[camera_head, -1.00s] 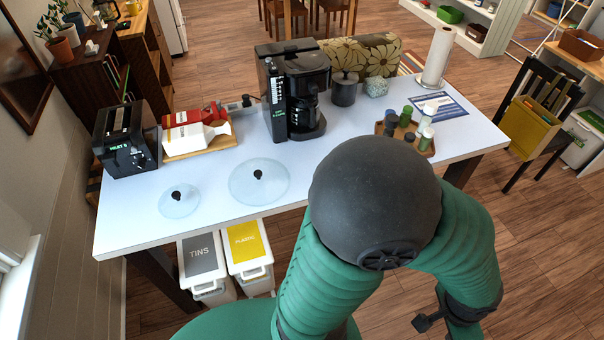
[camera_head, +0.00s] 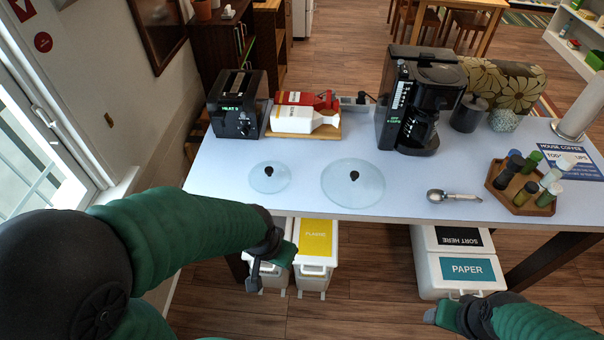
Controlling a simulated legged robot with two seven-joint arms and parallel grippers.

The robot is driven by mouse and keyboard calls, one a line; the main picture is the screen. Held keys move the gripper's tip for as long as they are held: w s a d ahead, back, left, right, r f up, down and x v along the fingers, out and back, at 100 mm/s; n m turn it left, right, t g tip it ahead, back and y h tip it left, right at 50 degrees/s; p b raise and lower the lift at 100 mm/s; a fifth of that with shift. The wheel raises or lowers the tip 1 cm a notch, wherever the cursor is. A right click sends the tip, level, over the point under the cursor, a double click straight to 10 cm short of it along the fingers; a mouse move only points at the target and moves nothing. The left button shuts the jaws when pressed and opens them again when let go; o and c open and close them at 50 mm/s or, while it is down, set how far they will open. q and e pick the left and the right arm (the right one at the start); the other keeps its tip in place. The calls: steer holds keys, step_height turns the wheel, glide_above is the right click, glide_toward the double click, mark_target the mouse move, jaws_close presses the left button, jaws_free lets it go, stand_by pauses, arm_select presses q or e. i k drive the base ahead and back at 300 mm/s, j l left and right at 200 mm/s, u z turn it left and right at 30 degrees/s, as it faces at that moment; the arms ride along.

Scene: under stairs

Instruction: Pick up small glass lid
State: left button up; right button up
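The small glass lid (camera_head: 258,184) is a clear round disc with a black knob. It lies flat on the white table, knob up, left of a larger glass lid (camera_head: 340,198) of the same kind. My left gripper (camera_head: 268,268) is in front of the table's front edge, below the small lid in the picture and apart from it. Its fingers are partly hidden by their angle, and I see nothing held. My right gripper (camera_head: 438,318) is low at the bottom right, far from both lids. Its fingers are too foreshortened to read.
A toaster (camera_head: 237,105), a carton on a wooden board (camera_head: 330,133) and a coffee maker (camera_head: 418,100) stand behind the lids. A metal scoop (camera_head: 455,196) and a bottle tray (camera_head: 515,205) are right. Bins (camera_head: 317,240) stand beneath the table edge (camera_head: 400,217).

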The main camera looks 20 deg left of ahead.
mark_target(269, 176)
steer(key=u, duration=6.85)
steer(key=k+j+z, duration=0.1)
steer(key=k+z, duration=0.35)
steer(key=k, duration=0.55)
steer(key=z, duration=3.7)
